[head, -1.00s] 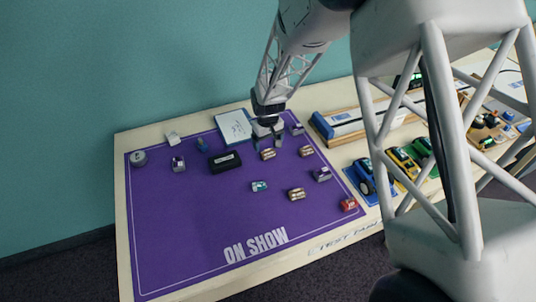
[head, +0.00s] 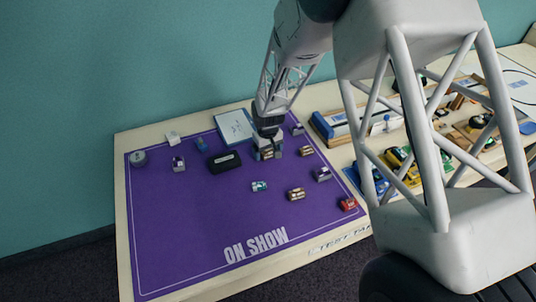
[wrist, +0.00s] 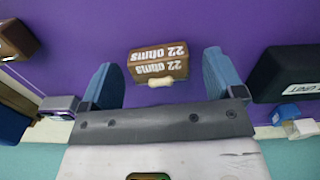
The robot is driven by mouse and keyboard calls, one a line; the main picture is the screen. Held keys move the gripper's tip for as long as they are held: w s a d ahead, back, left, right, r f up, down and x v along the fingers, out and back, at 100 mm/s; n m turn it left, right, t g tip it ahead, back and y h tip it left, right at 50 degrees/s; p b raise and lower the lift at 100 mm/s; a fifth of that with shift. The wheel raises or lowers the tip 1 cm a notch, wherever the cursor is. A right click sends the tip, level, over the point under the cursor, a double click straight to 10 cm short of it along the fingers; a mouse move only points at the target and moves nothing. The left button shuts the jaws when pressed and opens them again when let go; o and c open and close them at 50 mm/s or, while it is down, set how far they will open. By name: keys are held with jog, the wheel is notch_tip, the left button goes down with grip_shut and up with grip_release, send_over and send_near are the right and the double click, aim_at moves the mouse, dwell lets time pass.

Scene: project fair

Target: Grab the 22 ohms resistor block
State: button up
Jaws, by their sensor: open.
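The 22 ohms resistor block (wrist: 158,57) is a small brown block with white "22 ohms" lettering and a pale tab on its near side. In the wrist view it lies on the purple mat between the two blue fingers of my gripper (wrist: 162,72), with a gap on each side. My gripper is open and not closed on it. In the head view my gripper (head: 267,155) is low over the mat at the same block, which is mostly hidden by the fingers there.
A black box (head: 225,162) stands just left of my gripper. Two similar brown blocks are near, one to the right (head: 306,151) and one in front (head: 297,194). A white-and-blue board (head: 235,126) lies behind. The mat's front left (head: 185,225) is clear.

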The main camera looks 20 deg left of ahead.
aim_at(268, 152)
jog(key=c, duration=1)
jog(key=shift+r, duration=0.2)
jog(key=shift+r, duration=0.85)
jog(key=shift+s+d+r, duration=0.1)
jog(key=shift+r, duration=0.35)
jog(key=shift+s+d+r, duration=0.1)
jog(key=shift+r, duration=0.3)
jog(key=s+d, duration=0.3)
jog(key=s, duration=0.1)
jog(key=s+d, duration=0.3)
jog(key=s, duration=0.1)
jog(key=s+d+r, duration=0.1)
jog(key=s+d, duration=0.2)
jog(key=s, duration=0.1)
jog(key=shift+s+d+r, duration=0.1)
jog(key=shift+s, duration=0.1)
